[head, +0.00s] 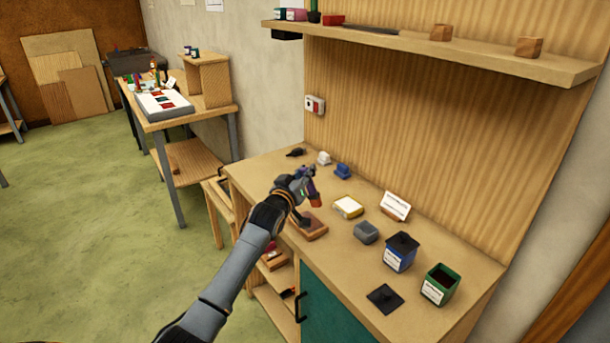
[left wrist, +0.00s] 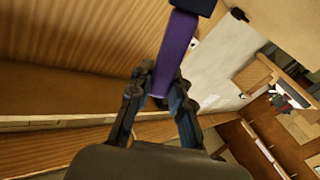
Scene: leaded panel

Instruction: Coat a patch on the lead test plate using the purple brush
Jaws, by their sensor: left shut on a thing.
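My left gripper (head: 304,184) is shut on the purple brush and holds it above the bench. In the left wrist view, the brush's flat purple handle (left wrist: 178,48) runs up from between the fingers (left wrist: 160,92) to a dark block at the top edge. In the head view the brush is small and mostly merged with the fingers. Just below the gripper lies a brown board (head: 314,231) with a dark piece on it, partly hidden by my arm. I cannot tell for sure whether this is the lead test plate. My right gripper is out of view.
On the bench, an open green tin (head: 440,287), its dark lid (head: 385,299), a closed blue tin (head: 401,254), a grey block (head: 366,232), a yellow-edged white pad (head: 348,208) and a card (head: 396,206) stand to the right. A shelf (head: 460,52) hangs above.

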